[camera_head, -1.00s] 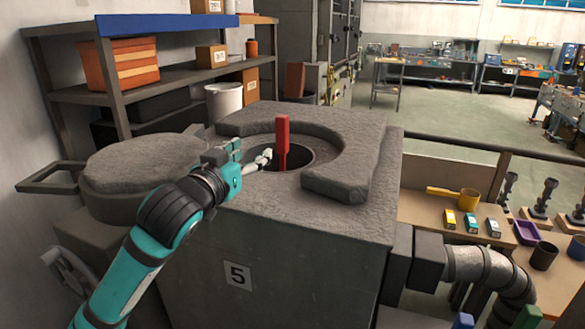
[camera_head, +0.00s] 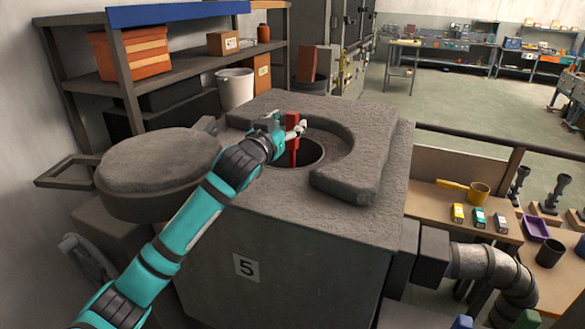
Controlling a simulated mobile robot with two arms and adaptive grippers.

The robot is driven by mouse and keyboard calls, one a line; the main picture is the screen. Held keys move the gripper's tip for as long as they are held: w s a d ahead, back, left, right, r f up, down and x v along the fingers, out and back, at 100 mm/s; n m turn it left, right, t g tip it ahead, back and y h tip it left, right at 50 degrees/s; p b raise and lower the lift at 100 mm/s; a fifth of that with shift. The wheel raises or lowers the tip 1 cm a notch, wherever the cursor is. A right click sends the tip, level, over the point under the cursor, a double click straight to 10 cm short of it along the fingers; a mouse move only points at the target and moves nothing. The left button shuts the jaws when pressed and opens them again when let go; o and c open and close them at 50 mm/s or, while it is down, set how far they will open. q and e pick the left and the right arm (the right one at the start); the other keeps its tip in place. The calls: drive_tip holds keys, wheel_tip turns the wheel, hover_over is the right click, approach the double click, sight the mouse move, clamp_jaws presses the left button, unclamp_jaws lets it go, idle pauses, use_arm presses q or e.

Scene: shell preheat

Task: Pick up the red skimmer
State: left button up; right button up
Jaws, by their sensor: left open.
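The red skimmer (camera_head: 292,150) stands upright in the round opening of the grey furnace marked 5 (camera_head: 245,267). Only its red handle shows; its lower part is hidden in the opening. My left gripper (camera_head: 299,127) is open at the upper part of the handle, its pale fingers around or just beside it. I cannot tell whether the fingers touch the handle. My right gripper is not in view.
The furnace lid (camera_head: 160,165) is swung aside to the left of the opening. A raised grey rim (camera_head: 355,165) curves around the opening's back and right. A white bucket (camera_head: 235,88) stands behind.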

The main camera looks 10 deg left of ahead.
sight(290, 116)
use_arm(q)
drive_tip(key=w+p, duration=0.1)
drive_tip(key=w, duration=0.1)
drive_tip(key=w+p, duration=0.1)
drive_tip(key=w, duration=0.1)
drive_tip(key=shift+w+r+p, duration=0.1)
drive_tip(key=shift+r+p, duration=0.25)
drive_tip(key=shift+r, duration=0.05)
drive_tip(key=shift+w+d+f, duration=0.15)
drive_tip(key=shift+w+d, duration=0.05)
drive_tip(key=shift+w, duration=0.25)
clamp_jaws()
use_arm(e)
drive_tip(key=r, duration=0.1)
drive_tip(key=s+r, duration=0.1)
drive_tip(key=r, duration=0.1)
